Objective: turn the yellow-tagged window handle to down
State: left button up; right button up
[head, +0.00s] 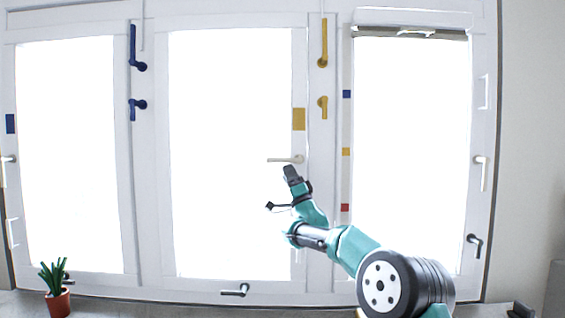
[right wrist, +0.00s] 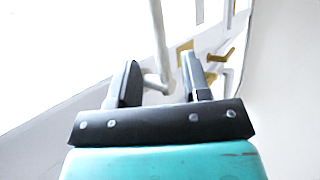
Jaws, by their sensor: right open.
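The yellow tag (head: 299,119) is on the right frame of the middle window. Below it is that window's pale handle (head: 285,160), its lever horizontal and pointing left from the pivot. My right gripper (head: 290,170) is just below the lever, in front of the window. In the right wrist view, the gripper (right wrist: 159,62) is open, and the pale lever (right wrist: 158,40) shows between the two fingers, with no clear contact. I cannot tell how deep it sits between them. My left gripper is not in view.
Yellow handles (head: 323,45) and blue handles (head: 134,50) sit higher on the frames. A dark handle (head: 236,290) is on the bottom frame. A potted plant (head: 58,300) stands at the lower left. The right window has another pale handle (head: 482,170).

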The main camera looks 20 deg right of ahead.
aim_at(282, 160)
jog(key=shift+x, duration=2.8)
grip_shut()
